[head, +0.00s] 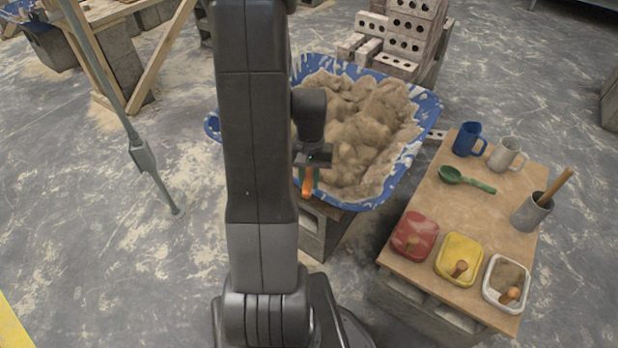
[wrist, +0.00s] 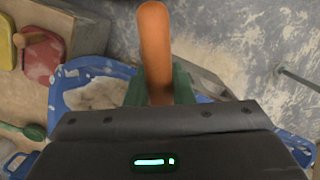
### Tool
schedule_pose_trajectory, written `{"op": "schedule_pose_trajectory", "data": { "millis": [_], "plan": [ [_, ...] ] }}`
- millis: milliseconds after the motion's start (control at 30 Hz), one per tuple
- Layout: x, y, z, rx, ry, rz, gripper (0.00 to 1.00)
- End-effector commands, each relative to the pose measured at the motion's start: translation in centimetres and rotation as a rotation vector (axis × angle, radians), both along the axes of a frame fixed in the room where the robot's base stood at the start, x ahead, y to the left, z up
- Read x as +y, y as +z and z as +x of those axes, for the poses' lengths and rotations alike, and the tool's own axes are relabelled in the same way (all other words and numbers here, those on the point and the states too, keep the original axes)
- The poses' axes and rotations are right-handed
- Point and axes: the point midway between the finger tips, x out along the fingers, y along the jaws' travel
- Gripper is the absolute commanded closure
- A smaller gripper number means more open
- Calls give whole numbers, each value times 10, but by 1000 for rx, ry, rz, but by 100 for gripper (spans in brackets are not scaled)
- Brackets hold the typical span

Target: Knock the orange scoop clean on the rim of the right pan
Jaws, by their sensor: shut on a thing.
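The right pan (head: 428,108) is a blue, mortar-splashed tub heaped with brown mortar, standing on blocks right of my arm in the head view. Its blue rim also shows in the wrist view (wrist: 68,80). My gripper (head: 307,178) is over the pan's near left side, with its green fingers (wrist: 157,88) shut on the orange scoop. The orange scoop (head: 307,188) shows only as a short orange piece below the fingers. In the wrist view a smooth orange length (wrist: 155,40) sticks out between them. The scoop's bowl is hidden, so any mortar on it cannot be seen.
A wooden board (head: 418,228) at the right carries a green scoop (head: 468,179), two mugs, a grey pot (head: 532,212) and red, yellow and white tubs. Bricks (head: 405,40) are stacked behind the pan. A grey metal prop (head: 140,155) stands left of my arm.

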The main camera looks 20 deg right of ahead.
Motion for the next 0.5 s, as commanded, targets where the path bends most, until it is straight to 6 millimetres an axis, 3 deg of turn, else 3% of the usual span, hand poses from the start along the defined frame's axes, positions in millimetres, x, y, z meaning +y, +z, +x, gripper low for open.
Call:
{"op": "schedule_pose_trajectory", "data": {
  "millis": [333,500],
  "plan": [
    [0,-72,0,2,0,1,100],
    [0,-55,0,-1,0,0,100]
  ]
}}
